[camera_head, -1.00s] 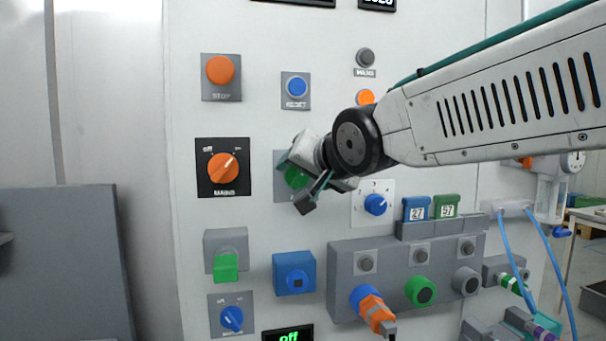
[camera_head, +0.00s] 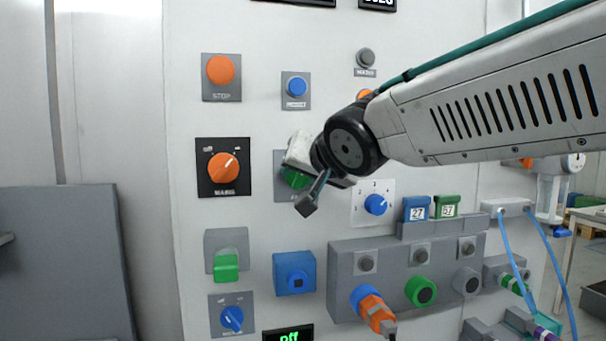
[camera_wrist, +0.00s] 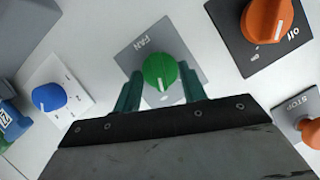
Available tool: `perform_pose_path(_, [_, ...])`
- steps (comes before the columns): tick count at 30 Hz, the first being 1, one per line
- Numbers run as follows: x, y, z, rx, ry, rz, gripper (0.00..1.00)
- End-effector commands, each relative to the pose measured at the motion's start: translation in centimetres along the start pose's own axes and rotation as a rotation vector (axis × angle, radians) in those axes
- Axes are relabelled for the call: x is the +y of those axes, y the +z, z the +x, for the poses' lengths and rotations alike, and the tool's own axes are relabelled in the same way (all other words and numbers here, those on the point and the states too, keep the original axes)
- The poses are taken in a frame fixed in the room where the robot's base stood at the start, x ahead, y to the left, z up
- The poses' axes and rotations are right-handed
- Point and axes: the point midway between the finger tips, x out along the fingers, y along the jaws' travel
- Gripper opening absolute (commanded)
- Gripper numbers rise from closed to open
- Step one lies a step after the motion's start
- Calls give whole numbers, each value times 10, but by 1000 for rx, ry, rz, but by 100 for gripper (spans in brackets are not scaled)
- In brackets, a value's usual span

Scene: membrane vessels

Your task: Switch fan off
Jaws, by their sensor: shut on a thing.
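The green fan knob (camera_wrist: 158,68) sits on a grey plate (camera_wrist: 136,50) marked FAN. In the wrist view its white mark points toward my gripper's palm. My gripper (camera_wrist: 161,86) has its teal fingers on both sides of the knob and is shut on it. In the head view the green knob (camera_head: 295,179) is partly hidden behind my gripper, and the plate (camera_head: 281,165) shows only at its left side.
Close by are the orange MAINS knob (camera_head: 223,167), blue RESET button (camera_head: 297,87), orange STOP button (camera_head: 220,69) and blue selector knob (camera_head: 375,204).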

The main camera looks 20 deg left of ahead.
Motion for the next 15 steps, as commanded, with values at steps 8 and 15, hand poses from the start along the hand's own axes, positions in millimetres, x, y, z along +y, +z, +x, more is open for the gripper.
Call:
perform_pose_path(8, [-4,1,0,-1,84,-205,19])
perform_pose_path(15, [-6,2,0,-1,171,-417,19])
